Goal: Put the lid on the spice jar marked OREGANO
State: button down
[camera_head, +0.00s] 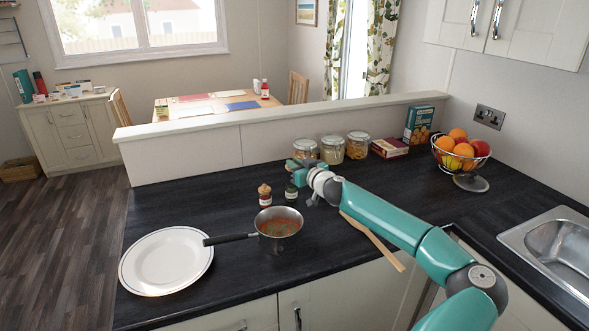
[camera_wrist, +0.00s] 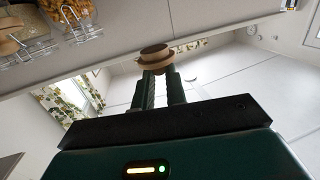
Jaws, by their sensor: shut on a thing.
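My gripper (camera_wrist: 160,78) is shut on a round wooden lid (camera_wrist: 154,54), which sits at the fingertips in the wrist view. In the head view my gripper (camera_head: 297,166) is above the counter, over or just behind a small dark-labelled jar (camera_head: 291,191); the lid cannot be made out there. Left of that jar stands another small jar (camera_head: 265,198) with a red-and-white label and a brown top. Both small jars are upright. Their labels are too small to read, so I cannot tell which is OREGANO. The top of the dark-labelled jar is partly hidden by my gripper.
A saucepan (camera_head: 279,232) of red food stands in front of the small jars, its handle toward a white plate (camera_head: 167,260). Clip-lid glass jars (camera_head: 332,150) stand behind my gripper. A wooden utensil (camera_head: 378,241) lies under my arm. A fruit basket (camera_head: 462,158) is at right.

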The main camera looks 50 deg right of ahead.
jog(key=shift+w, duration=0.25)
jog(key=shift+s+d+f, duration=0.1)
jog(key=shift+d, duration=0.1)
jog(key=shift+a+f, duration=0.15)
jog(key=shift+f, duration=2.65)
jog(key=shift+r, duration=1.5)
dwell(1.1)
